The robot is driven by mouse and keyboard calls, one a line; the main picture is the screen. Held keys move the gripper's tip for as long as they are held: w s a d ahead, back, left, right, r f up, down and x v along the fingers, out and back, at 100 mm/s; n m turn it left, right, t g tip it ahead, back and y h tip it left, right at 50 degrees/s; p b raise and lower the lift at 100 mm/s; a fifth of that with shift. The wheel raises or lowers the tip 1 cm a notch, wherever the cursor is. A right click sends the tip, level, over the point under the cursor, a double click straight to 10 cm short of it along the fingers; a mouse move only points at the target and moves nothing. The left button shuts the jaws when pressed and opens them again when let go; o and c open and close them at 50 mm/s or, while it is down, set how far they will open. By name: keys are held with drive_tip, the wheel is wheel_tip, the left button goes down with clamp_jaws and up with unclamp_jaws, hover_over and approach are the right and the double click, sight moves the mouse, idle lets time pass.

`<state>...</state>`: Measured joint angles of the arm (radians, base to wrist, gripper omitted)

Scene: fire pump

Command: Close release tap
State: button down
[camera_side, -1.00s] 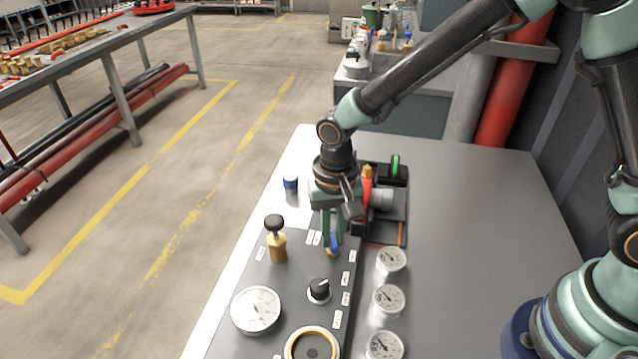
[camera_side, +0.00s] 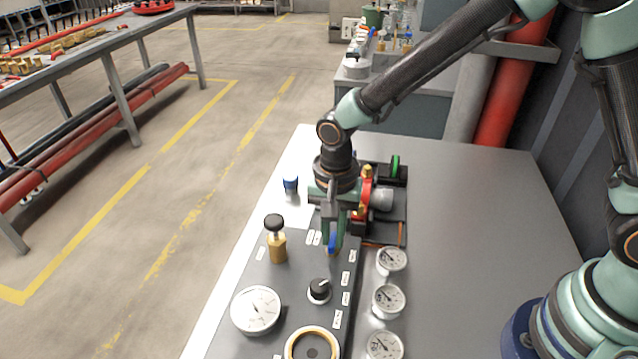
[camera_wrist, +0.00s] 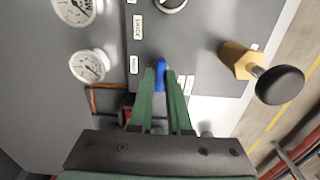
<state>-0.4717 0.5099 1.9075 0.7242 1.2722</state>
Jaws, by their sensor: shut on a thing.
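The release tap shows as a small blue handle (camera_side: 332,244) at the far end of the grey control panel. It also shows in the wrist view (camera_wrist: 160,67), between my fingertips. My gripper (camera_side: 333,235) points down over the panel with its green fingers shut on the blue handle. In the wrist view the two fingers (camera_wrist: 162,78) close in on it from both sides. The tap's body is mostly hidden under the handle and fingers.
A brass valve with a black knob (camera_side: 276,240) stands left of my gripper, a black rotary knob (camera_side: 319,289) nearer the camera. Gauges (camera_side: 391,261) line the right side. Red and black pump parts (camera_side: 396,205) lie behind. The table (camera_side: 480,220) is clear at right.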

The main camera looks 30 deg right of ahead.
sight(333, 239)
drive_tip(key=shift+r, duration=0.1)
drive_tip(key=c, duration=0.9)
unclamp_jaws()
drive_tip(key=shift+o, duration=0.2)
wheel_tip(333, 239, up, 12)
drive_tip(key=s+d+r+n+t, duration=0.2)
drive_tip(key=d+n, duration=0.1)
drive_tip(key=d, duration=0.3)
drive_tip(key=s+d+r+n+t, duration=0.1)
drive_tip(key=s+d+r+n, duration=0.2)
drive_tip(key=d, duration=0.3)
drive_tip(key=s+d+r+n+t, duration=0.2)
drive_tip(key=d+n, duration=0.1)
drive_tip(key=d, duration=0.3)
drive_tip(key=shift+s+d+r+t, duration=0.25)
drive_tip(key=shift+s+t, duration=0.05)
